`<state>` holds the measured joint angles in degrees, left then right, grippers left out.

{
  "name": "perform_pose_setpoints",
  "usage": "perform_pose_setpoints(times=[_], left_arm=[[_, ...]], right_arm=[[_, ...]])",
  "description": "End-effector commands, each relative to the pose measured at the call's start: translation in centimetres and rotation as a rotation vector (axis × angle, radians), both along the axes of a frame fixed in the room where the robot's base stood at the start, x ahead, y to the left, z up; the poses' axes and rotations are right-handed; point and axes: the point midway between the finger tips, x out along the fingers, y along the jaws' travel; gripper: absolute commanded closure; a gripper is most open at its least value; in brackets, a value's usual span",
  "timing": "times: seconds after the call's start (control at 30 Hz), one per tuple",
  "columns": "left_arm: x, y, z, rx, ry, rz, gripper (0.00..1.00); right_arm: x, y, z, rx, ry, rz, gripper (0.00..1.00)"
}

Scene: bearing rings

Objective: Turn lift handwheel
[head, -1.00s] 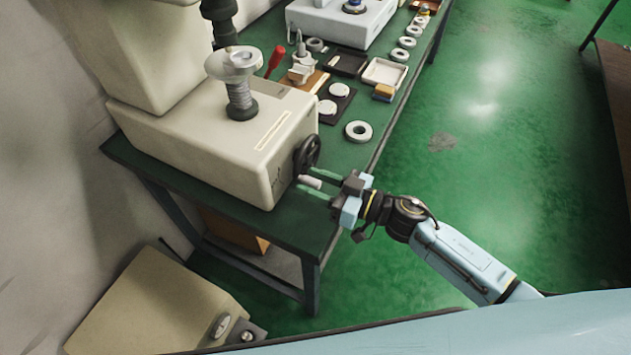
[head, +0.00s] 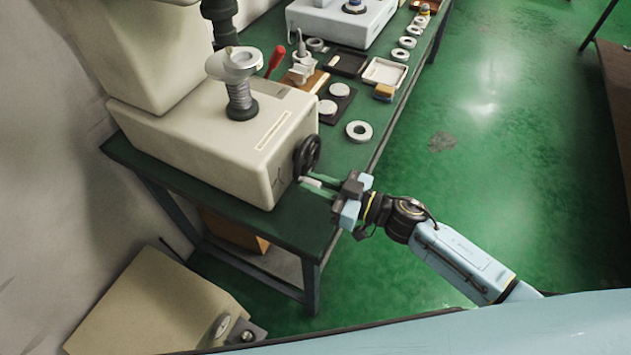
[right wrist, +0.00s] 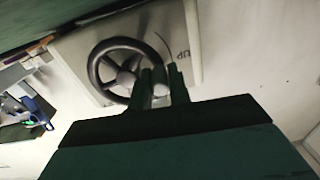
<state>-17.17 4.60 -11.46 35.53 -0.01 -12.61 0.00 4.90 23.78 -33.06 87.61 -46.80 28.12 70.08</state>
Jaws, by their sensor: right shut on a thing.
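The black lift handwheel (head: 307,156) is on the front face of the cream machine (head: 215,140), above the green bench. It also shows in the right wrist view (right wrist: 93,70), with spokes, a grey hub and an "UP" mark on the panel beside it. My right gripper (head: 316,182) reaches in from the right. Its green fingers are shut on the wheel's light handle (head: 311,181), at the lower part of the wheel. In the right wrist view the handle (right wrist: 160,90) shows between the fingers (right wrist: 159,86). My left gripper is not in view.
Several bearing rings, such as one flat ring (head: 359,131), lie on the green bench (head: 340,155) behind the wheel. A white tray (head: 385,72) and a red-handled tool (head: 275,60) are farther back. A cream box (head: 150,310) stands at lower left.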

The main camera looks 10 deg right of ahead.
Motion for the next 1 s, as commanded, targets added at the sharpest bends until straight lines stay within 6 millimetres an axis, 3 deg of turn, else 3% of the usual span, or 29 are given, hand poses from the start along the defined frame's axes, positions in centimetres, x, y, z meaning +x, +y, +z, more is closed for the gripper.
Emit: perform_pose_setpoints(times=[0.5,1.0], left_arm=[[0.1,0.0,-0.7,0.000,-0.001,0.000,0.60],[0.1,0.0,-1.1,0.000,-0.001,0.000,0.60]], right_arm=[[0.4,-0.3,-1.9,-0.218,-0.299,0.001,1.00],[0.7,-0.5,-2.4,-0.298,-0.410,0.002,1.00]])
